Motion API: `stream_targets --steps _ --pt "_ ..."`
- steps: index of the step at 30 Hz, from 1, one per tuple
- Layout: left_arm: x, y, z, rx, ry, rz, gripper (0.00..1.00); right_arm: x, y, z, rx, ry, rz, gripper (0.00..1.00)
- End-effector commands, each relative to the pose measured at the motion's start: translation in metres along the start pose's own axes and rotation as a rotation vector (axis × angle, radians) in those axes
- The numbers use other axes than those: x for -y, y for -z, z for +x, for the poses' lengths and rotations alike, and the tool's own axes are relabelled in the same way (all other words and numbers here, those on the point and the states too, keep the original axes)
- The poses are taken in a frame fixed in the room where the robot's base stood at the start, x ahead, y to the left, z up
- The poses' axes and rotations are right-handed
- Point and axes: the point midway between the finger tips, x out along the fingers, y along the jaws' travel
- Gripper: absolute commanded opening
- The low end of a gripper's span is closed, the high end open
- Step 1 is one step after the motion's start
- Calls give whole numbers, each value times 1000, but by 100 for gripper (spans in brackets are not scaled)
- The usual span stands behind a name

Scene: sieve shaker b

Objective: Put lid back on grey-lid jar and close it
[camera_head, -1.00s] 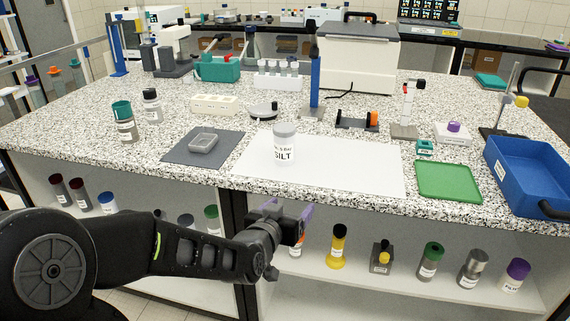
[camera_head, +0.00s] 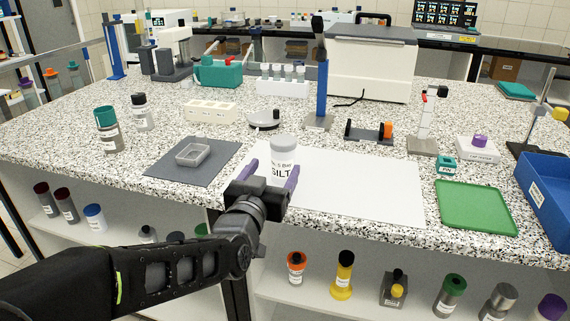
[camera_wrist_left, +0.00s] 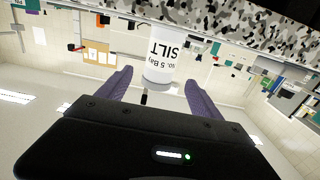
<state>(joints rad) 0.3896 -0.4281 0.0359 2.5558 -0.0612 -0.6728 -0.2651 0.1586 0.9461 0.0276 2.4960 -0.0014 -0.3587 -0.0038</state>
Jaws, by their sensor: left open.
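The white jar (camera_head: 281,160), labelled SILT, stands upright at the left part of the white mat (camera_head: 350,187). Its grey lid (camera_head: 284,142) shows at its top; I cannot tell how tightly it sits. My left gripper (camera_head: 272,172) is at the near side of the jar, open, with purple fingers pointing at it. In the left wrist view the jar (camera_wrist_left: 168,56) appears upside down, just ahead of and between the open fingertips (camera_wrist_left: 158,80). The fingers seem not to grip it. My right gripper is out of view.
A dark mat (camera_head: 170,172) with a small grey tray (camera_head: 193,153) lies to the left. A green mat (camera_head: 476,207) and blue bin (camera_head: 550,200) are at the right. A blue stand (camera_head: 322,95) is behind. Several jars stand on the shelf below.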

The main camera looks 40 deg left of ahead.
Motion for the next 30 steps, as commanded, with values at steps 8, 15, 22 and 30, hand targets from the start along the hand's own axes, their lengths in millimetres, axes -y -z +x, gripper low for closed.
stream_targets --steps 8,15,22,30 --pt "0 2 11 3 -1 -1 75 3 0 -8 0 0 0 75" --pt "0 0 26 2 0 -1 75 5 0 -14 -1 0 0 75" --pt "0 -1 26 1 0 -1 75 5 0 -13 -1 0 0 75" --pt "0 -3 47 3 0 -1 75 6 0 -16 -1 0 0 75"
